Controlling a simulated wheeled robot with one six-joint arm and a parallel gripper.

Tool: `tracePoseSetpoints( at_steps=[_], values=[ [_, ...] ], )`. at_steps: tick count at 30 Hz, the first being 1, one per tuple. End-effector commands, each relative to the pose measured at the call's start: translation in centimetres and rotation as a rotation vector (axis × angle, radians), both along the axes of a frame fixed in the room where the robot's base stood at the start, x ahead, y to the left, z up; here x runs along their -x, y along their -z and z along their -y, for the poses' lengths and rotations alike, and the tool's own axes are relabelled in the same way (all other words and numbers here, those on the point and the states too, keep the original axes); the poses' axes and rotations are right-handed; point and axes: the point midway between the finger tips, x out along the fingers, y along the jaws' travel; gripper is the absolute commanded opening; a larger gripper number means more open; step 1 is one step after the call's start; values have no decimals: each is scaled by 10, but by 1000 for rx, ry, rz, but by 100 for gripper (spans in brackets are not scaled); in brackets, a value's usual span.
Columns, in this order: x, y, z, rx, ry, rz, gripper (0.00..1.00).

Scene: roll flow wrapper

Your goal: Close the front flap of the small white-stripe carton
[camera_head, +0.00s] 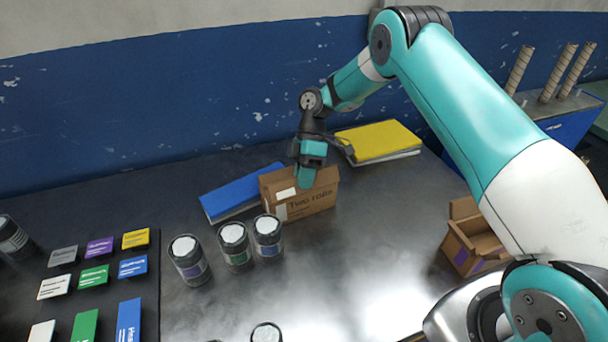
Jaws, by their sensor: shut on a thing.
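The small white-stripe carton (318,203) stands on the dark table in the middle of the view, in front of the blue wall. It is brown with printed lettering, a white label and a pale stripe near its left front corner. My gripper (306,180) points down at the top front edge of this carton and is shut on it. A teal finger covers part of the front face. Which flap or edge lies between the fingers is hidden, and I cannot tell how each flap lies.
Several dark cans with white tops, such as this one (234,243), stand close at the carton's front left. A blue book (236,190) lies behind left, a yellow one (380,141) behind right. An open carton with a purple stripe (460,250) stands at right.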

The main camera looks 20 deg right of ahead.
Motion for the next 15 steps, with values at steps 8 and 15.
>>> tracePoseSetpoints(
  at_steps=[8, 15],
  values=[
    [0, 0, 0, 0, 1, 2, 38],
    [-1, -1, 1, -1, 1, 2, 38]
  ],
)
